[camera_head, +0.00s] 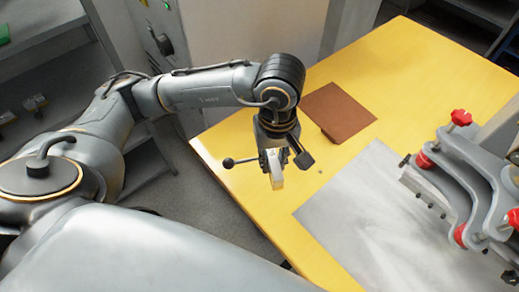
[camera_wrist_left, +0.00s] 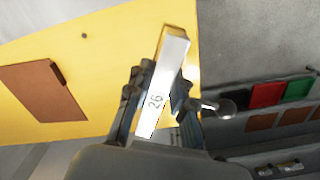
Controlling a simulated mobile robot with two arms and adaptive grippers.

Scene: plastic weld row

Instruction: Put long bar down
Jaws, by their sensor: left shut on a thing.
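The long bar (camera_wrist_left: 165,75) is a pale metal bar with the marking "26" on its side. In the left wrist view it stands between the fingers of my left gripper (camera_wrist_left: 160,100), which is shut on it. In the head view my left gripper (camera_head: 274,165) hangs above the left edge of the yellow table (camera_head: 390,75), with the bar (camera_head: 275,172) pointing downward between its fingers. I cannot tell the exact gap between the bar and the tabletop. My right gripper is not in view.
A brown square mat (camera_head: 345,112) with a small dark object at its edge lies behind the gripper. A grey metal plate (camera_head: 375,225) covers the front of the table. A clamp fixture with red knobs (camera_head: 465,175) stands at the right. Bare yellow table lies around the mat.

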